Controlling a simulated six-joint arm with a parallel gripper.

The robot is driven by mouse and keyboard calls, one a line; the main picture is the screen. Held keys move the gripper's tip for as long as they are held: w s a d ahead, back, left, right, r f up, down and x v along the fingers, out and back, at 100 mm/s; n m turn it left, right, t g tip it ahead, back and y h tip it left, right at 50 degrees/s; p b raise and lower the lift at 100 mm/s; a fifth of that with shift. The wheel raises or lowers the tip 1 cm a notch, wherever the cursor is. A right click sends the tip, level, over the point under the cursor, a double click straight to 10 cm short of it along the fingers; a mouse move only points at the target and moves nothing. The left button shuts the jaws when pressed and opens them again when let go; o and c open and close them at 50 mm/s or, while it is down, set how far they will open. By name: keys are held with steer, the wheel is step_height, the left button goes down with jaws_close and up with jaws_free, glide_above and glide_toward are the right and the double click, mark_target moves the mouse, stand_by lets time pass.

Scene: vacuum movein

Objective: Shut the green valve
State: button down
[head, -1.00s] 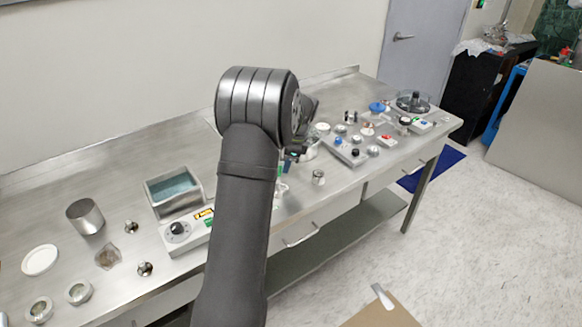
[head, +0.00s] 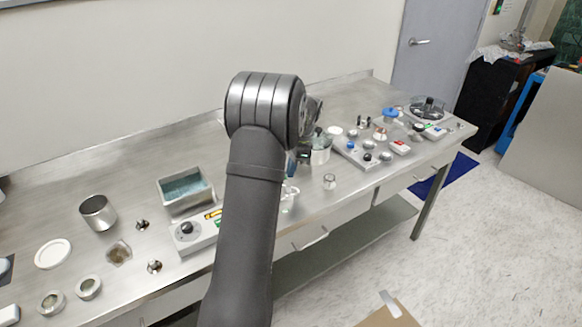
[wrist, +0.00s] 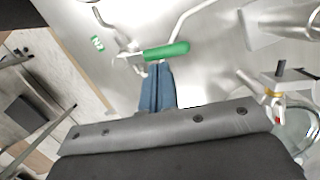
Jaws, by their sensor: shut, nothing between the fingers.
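The green valve handle (wrist: 167,51) shows in the wrist view, upper middle, as a green lever lying nearly level, attached to bright metal pipework at its left end. My gripper (wrist: 157,66) has its blue fingers together, with the tips just below the green handle, close to its left half. I cannot tell whether the tips touch the handle. Nothing is held between them. In the head view my arm hides most of the valve area.
The steel bench (head: 120,165) carries a tray (head: 185,190), a metal cup (head: 97,212), a knob box (head: 190,235) and a switch panel (head: 362,154). A small glass (head: 329,181) stands right of my arm. In the wrist view, a round glass vessel (wrist: 300,132) is at lower right.

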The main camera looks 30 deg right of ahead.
steer(key=shift+s+a, duration=0.1)
steer(key=shift+s, duration=0.15)
steer(key=d, duration=0.3)
steer(key=s+d+r, duration=0.1)
steer(key=shift+d, duration=0.15)
steer(key=v, duration=0.9)
steer(key=shift+r, duration=0.4)
steer(key=shift+a+f, duration=0.15)
steer(key=shift+a, duration=0.05)
